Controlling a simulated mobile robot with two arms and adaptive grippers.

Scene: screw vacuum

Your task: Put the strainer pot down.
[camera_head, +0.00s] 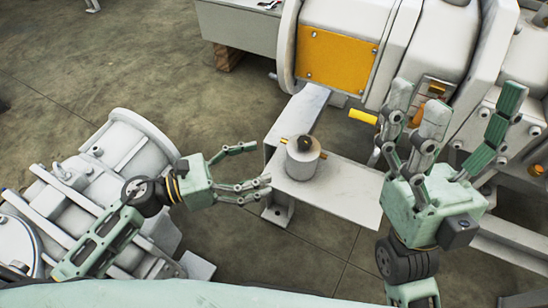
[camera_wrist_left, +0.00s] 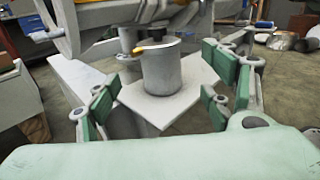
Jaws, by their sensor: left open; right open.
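The strainer pot (camera_head: 302,160) is a small grey cylinder with a dark knob and yellow-orange bits at its top. It stands upright on a pale metal bench (camera_head: 345,193) in the head view. My left gripper (camera_head: 262,165) is open just left of the pot, its fingers pointing toward it and apart from it. In the left wrist view the pot (camera_wrist_left: 161,72) stands ahead, between the open fingers (camera_wrist_left: 165,95) but beyond their tips. My right gripper (camera_head: 462,110) is open and empty, fingers up, to the right of the bench.
A large grey machine with an orange panel (camera_head: 336,58) stands behind the bench. A yellow handle (camera_head: 363,116) sticks out from the machine near my right gripper. Another grey machine (camera_head: 125,150) lies at the left. Concrete floor (camera_head: 190,85) is clear between them.

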